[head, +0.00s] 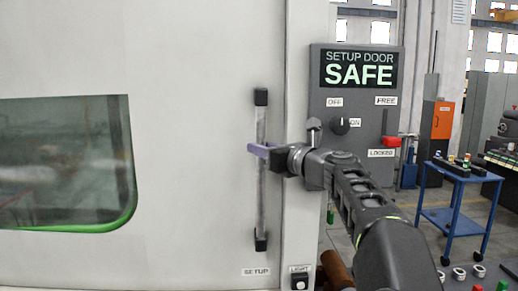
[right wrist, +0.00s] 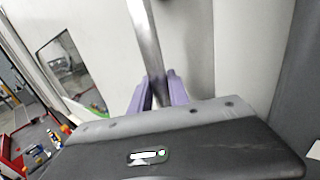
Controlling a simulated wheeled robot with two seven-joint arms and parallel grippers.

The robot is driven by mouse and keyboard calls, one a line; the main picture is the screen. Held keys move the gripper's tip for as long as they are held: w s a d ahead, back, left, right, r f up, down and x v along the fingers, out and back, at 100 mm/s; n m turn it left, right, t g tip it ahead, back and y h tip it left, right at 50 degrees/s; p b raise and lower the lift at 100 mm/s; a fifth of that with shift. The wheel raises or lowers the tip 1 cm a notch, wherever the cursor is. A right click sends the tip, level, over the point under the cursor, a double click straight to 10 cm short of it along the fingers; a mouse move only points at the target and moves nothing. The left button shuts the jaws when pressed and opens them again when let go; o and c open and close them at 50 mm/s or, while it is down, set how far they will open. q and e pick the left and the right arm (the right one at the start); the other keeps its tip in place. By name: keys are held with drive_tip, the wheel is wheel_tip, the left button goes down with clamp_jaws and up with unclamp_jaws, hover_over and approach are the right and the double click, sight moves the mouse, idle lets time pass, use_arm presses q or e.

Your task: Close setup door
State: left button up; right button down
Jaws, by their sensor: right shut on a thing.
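The setup door (head: 200,60) is a large light grey panel with a dark window edged in green at its lower left. Its vertical metal handle bar (head: 261,210) has black end mounts, with a "SETUP" label below. My right gripper (head: 262,150) has purple fingers at the bar's middle. In the right wrist view the two fingers (right wrist: 158,92) stand on either side of the bar (right wrist: 147,45), shut on it. The door's right edge lies close beside the frame post. My left gripper is not in view.
A grey control panel (head: 322,90) right of the door reads "SETUP DOOR SAFE", with a black knob (head: 339,127) and a red lever (head: 390,141). A light button (head: 299,281) sits below. A blue cart (head: 450,215) stands at the right.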

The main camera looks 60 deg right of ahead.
drive_tip(key=c, duration=1.7)
unclamp_jaws()
drive_tip(key=shift+s+d+r, duration=0.15)
drive_tip(key=shift+s+r, duration=0.05)
drive_tip(key=shift+r, duration=0.15)
drive_tip(key=o, duration=0.4)
drive_tip(key=shift+d+f, duration=0.1)
drive_tip(key=shift+f, duration=0.05)
drive_tip(key=shift+o, duration=0.2)
drive_tip(key=shift+w, duration=0.1)
drive_tip(key=shift+f, duration=0.1)
drive_tip(key=b+v, duration=0.1)
drive_tip(key=v, duration=0.7)
drive_tip(key=shift+w, duration=0.1)
